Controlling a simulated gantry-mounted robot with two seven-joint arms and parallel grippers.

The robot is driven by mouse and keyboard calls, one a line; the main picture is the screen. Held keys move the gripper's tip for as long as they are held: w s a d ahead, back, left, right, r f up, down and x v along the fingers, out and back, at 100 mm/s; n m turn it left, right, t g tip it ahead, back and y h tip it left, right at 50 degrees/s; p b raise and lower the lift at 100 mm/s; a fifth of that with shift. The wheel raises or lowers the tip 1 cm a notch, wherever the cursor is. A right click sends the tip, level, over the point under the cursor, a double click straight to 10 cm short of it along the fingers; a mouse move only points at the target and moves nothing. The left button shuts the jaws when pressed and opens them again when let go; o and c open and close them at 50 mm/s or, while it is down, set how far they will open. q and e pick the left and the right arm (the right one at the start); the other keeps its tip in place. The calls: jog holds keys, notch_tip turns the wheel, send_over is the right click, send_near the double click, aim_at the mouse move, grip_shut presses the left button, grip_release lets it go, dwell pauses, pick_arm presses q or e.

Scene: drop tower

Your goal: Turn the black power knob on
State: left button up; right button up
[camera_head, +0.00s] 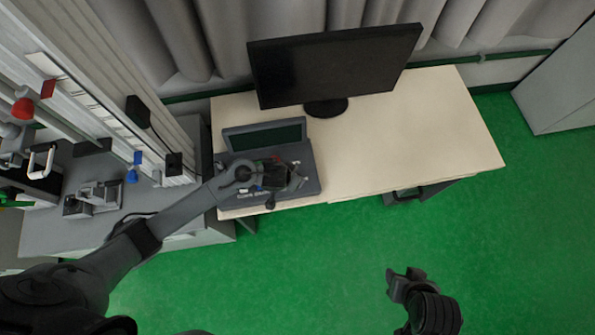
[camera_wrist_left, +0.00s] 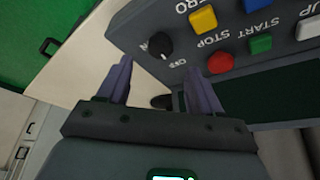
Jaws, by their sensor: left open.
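The black power knob (camera_wrist_left: 161,45) sits on the grey control box's panel (camera_wrist_left: 135,30) in the left wrist view, with small lettering on both sides; the lettering on its right reads OFF. Its pointer is too small to read surely. My left gripper (camera_wrist_left: 158,75) is open, its two fingers apart, with the knob just beyond the gap between them and no clear contact. In the head view my left gripper (camera_head: 288,181) is over the front of the control box (camera_head: 232,176) and hides the knob. My right gripper (camera_head: 404,284) hangs over the green floor; its jaws are unclear.
Yellow (camera_wrist_left: 203,19), red (camera_wrist_left: 221,63) and green (camera_wrist_left: 261,44) buttons lie close to the knob. The box stands at the left end of a cream desk (camera_head: 420,120), with a monitor (camera_head: 330,65) behind. A grey bench (camera_head: 60,230) with fixtures is at left. The desk's right side is clear.

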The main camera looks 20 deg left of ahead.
pick_arm(q)
jog(key=b+x, duration=0.1)
jog(key=x, duration=0.5)
jog(key=shift+w+f, duration=0.15)
jog(key=shift+f, duration=0.05)
jog(key=c, duration=1)
